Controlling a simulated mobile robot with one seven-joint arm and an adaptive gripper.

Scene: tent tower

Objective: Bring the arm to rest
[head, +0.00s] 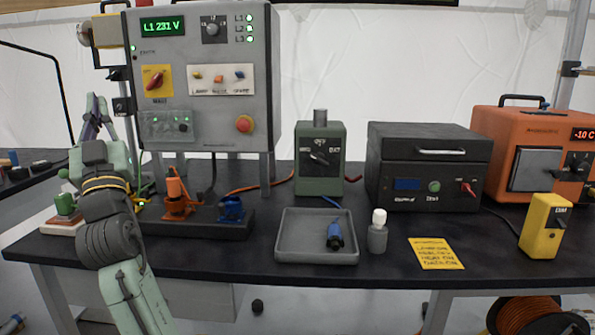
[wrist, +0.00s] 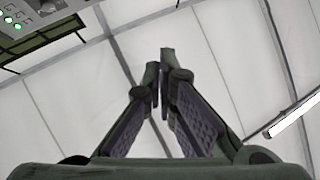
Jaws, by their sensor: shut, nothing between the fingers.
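My gripper (head: 97,112) points upward at the left of the head view, beside the grey control panel. In the wrist view my gripper (wrist: 158,82) has its fingertips together with nothing between them.
The grey control panel (head: 205,80) stands close right of my gripper. The dark table (head: 300,262) carries an orange and blue holder (head: 195,222), a grey tray (head: 316,258) with a blue connector (head: 335,236), a white-capped bottle (head: 377,235), and several boxed devices behind.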

